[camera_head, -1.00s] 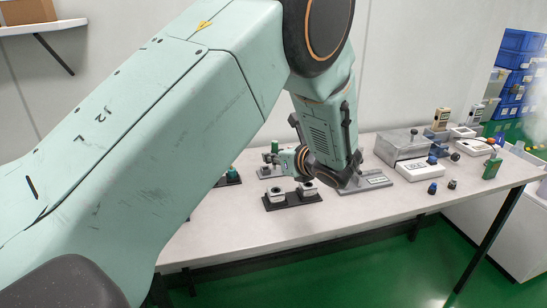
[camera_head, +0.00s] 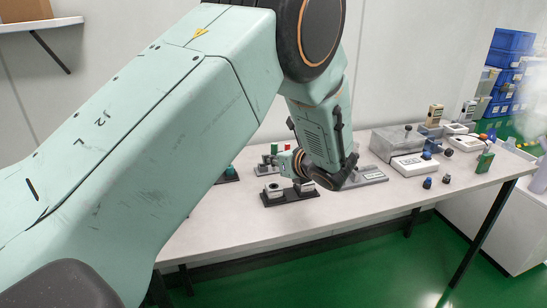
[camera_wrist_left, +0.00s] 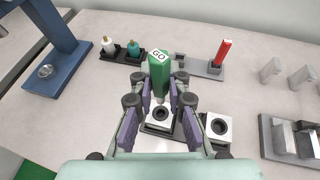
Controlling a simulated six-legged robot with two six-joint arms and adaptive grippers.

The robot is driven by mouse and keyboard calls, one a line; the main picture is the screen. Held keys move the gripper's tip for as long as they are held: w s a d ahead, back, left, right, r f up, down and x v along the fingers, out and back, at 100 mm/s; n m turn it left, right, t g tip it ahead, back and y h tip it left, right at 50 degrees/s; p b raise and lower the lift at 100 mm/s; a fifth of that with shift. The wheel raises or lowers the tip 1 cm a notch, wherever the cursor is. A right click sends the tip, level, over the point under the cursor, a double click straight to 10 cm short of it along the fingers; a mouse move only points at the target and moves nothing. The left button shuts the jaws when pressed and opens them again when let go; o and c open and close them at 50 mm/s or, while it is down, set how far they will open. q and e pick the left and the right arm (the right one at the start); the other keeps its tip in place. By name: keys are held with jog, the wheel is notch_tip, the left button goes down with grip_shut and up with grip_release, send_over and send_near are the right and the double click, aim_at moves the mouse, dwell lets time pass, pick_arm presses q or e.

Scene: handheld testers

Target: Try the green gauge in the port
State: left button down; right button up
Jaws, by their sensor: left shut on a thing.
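The green gauge (camera_wrist_left: 158,74), marked GO on its top, stands upright between the purple-padded fingers of my left gripper (camera_wrist_left: 158,102) in the left wrist view. My left gripper is shut on it. Its lower end is at or just above the round hole of a pale port block (camera_wrist_left: 159,117); I cannot tell whether the tip is inside. A second holed block (camera_wrist_left: 219,128) sits to the right of it. In the head view my left gripper (camera_head: 297,166) is low over the two blocks (camera_head: 273,188), partly hidden by my arm. My right gripper is not in view.
A red gauge (camera_wrist_left: 223,54) stands in a grey stand behind the blocks. White and teal bottles (camera_wrist_left: 109,45) sit in a black holder, beside a blue frame (camera_wrist_left: 55,62). A grey fixture (camera_wrist_left: 290,138) is at the right.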

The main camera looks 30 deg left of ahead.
aim_at(275, 170)
pick_arm(q)
jog(key=shift+a+f+b, duration=0.2)
jog(key=shift+f+b, duration=0.45)
jog(key=shift+f, duration=0.55)
jog(key=shift+d+f+b, duration=0.15)
jog(key=shift+f+b, duration=0.35)
jog(key=shift+f, duration=0.3)
jog(key=shift+r, duration=0.1)
jog(key=shift+f+b, duration=0.9)
jog(key=shift+f, duration=0.45)
dwell(0.5)
jog(key=shift+r, duration=0.1)
dwell(0.6)
jog(key=shift+r+p, duration=2.45)
jog(key=shift+r, duration=0.7)
